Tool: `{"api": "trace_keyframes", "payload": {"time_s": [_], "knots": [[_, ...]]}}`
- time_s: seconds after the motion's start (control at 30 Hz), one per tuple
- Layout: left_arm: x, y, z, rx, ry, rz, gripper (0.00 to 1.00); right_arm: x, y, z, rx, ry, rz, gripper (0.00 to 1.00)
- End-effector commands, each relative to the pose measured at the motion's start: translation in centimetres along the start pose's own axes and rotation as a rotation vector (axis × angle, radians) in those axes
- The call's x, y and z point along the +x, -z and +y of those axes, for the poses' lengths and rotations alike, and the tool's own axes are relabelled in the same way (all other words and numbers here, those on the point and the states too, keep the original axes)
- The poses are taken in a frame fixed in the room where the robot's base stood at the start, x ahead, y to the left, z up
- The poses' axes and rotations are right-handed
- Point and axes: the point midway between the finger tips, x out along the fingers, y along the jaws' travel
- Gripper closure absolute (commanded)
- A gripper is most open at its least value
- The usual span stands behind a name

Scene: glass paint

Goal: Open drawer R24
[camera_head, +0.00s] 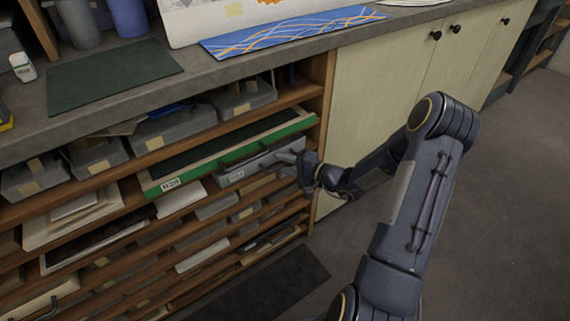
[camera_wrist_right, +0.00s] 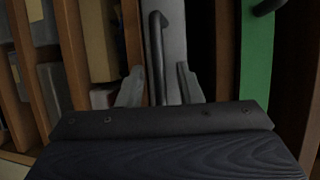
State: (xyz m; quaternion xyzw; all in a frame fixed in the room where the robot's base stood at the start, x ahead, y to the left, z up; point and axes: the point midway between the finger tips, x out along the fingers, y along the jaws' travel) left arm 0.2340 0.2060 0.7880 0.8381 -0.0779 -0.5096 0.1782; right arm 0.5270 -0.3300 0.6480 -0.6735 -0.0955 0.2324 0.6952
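A grey drawer front (camera_head: 258,166) sits in the shelf unit just below a green-edged drawer (camera_head: 228,152). Both carry small white labels; the grey one's label (camera_head: 236,175) is too small to read surely. My right gripper (camera_head: 292,160) is at the right end of the grey drawer front. In the right wrist view its two fingers (camera_wrist_right: 160,88) are apart, with the dark bar handle (camera_wrist_right: 157,50) of the grey drawer between them. I cannot tell whether either finger touches the handle. My left gripper is out of view.
The green-edged drawer, which also shows in the wrist view (camera_wrist_right: 256,60), sticks out of the shelf close to my right gripper. Several grey bins (camera_head: 172,127) and papers fill the other shelves. Cream cupboard doors (camera_head: 380,90) stand to the right. The floor (camera_head: 500,200) there is clear.

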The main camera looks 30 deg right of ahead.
Motion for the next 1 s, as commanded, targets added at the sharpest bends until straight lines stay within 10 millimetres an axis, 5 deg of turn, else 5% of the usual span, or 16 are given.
{"api": "trace_keyframes", "payload": {"time_s": [0.13,0.4,0.77,1.0], "knots": [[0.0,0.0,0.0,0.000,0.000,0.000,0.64,0.0,0.0,0.0,0.000,0.000,0.000,0.67],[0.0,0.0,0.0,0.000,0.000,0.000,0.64,0.0,0.0,0.0,0.000,0.000,-0.001,1.00],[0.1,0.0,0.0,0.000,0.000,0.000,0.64,-0.2,-0.1,0.1,0.000,-0.001,0.000,1.00],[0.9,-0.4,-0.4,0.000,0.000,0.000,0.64,-2.5,-1.0,0.8,0.001,-0.003,0.001,1.00]]}}
